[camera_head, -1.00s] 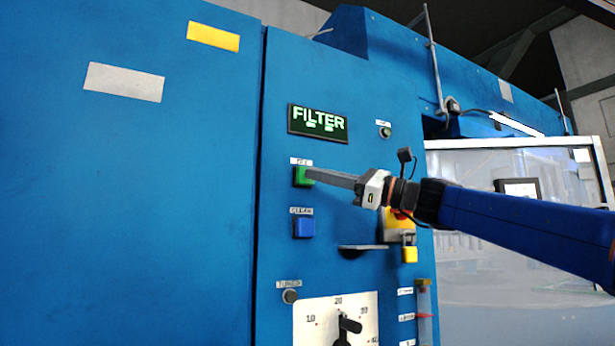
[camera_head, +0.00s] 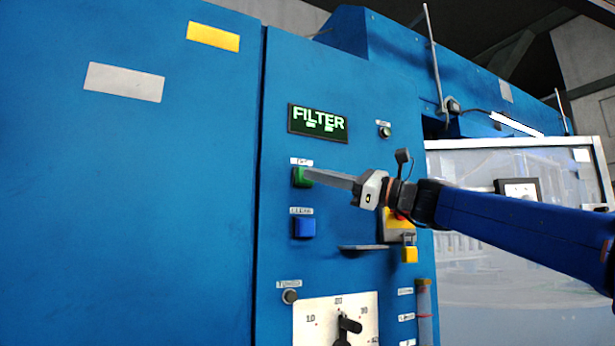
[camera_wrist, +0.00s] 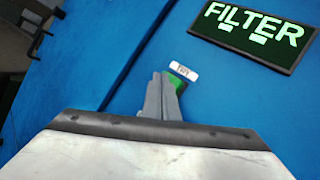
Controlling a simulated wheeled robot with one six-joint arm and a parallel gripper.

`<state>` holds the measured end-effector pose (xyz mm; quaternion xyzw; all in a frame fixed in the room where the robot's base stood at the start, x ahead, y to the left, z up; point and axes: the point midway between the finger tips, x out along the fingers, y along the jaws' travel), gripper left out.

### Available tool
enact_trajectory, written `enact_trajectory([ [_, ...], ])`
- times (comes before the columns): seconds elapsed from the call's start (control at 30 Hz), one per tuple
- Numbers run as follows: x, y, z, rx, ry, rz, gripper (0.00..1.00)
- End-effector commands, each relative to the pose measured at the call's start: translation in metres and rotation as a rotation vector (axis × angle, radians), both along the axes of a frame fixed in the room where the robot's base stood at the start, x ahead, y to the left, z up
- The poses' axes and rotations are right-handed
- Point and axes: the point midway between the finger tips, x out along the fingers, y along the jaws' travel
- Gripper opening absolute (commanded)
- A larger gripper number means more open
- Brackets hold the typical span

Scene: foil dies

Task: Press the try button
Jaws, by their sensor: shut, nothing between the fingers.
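The green try button (camera_head: 299,178) sits on the blue panel below a small white label (camera_head: 301,162). In the wrist view the label reads like "TRY" (camera_wrist: 184,71), and a green part of the button (camera_wrist: 177,83) shows beside my fingertips. My gripper (camera_head: 308,175) is shut and empty, its fingertips at the button's right side in the head view. In the wrist view the fingers (camera_wrist: 160,82) cover most of the button. They look to be touching it or very close; how far the button is pushed in cannot be told.
A display reading "FILTER" (camera_head: 318,123) is above the button. A blue button (camera_head: 304,228) is below it. A small ledge (camera_head: 363,248), a yellow padlock (camera_head: 410,255) and a dial plate (camera_head: 309,322) are lower on the panel.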

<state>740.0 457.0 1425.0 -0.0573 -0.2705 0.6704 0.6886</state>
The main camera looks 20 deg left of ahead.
Motion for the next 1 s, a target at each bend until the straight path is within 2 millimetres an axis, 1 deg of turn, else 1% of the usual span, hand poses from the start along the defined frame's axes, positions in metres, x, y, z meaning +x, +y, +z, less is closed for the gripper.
enact_trajectory([
  [0.63, 0.003, 0.002, -0.001, -0.001, 0.001, 0.000, 0.00],
  [1.0, -0.006, -0.009, -0.001, 0.000, 0.000, -0.001, 0.00],
])
